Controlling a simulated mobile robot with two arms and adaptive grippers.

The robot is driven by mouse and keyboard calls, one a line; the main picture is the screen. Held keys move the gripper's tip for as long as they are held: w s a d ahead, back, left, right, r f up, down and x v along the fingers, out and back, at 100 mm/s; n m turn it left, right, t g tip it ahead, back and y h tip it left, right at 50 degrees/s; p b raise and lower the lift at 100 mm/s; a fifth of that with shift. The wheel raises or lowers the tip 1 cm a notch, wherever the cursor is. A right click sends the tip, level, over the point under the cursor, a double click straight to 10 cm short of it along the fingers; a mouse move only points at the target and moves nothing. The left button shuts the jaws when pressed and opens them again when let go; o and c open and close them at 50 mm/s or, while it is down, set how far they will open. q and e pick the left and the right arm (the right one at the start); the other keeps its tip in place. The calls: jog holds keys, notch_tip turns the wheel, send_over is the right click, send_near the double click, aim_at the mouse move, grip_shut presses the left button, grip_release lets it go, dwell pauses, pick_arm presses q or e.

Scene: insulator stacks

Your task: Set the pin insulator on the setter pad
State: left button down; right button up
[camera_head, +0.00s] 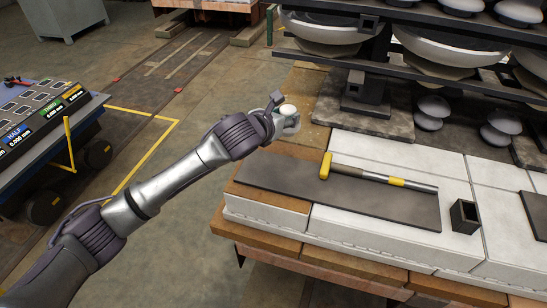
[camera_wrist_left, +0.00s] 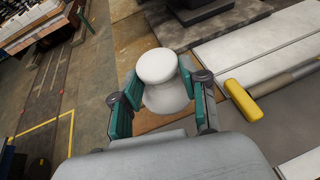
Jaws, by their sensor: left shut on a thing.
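The pin insulator (camera_head: 289,111) is a small white piece with a rounded head. My left gripper (camera_head: 278,116) is shut on it beyond the left end of the white block deck. In the left wrist view the insulator (camera_wrist_left: 160,70) sits between the two green-padded fingers (camera_wrist_left: 158,92), with its round head toward the top of the picture. I cannot tell for sure which surface is the setter pad: a long dark flat slab (camera_head: 270,180) lies on the white blocks, and a grey slab (camera_head: 350,117) lies behind it. My right gripper is not in view.
A yellow-handled tool (camera_head: 375,176) lies along the dark slab. A small dark square tube (camera_head: 464,216) stands at its right end. Dark shelves (camera_head: 430,75) with large grey insulators rise behind. Smaller insulators (camera_head: 432,112) stand below them. A control desk (camera_head: 45,120) is at left.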

pick_arm(q)
jog(key=s+a+f, duration=0.1)
jog(key=s+f, duration=0.1)
jog(key=s+a+f, duration=0.2)
jog(key=f, duration=0.1)
jog(key=s+a+f, duration=0.1)
jog(key=a+f, duration=0.1)
jog(key=f, duration=0.1)
jog(key=shift+s, duration=0.4)
jog(key=shift+f, duration=0.1)
jog(key=c, duration=0.6)
grip_release()
jog(key=shift+f, duration=0.15)
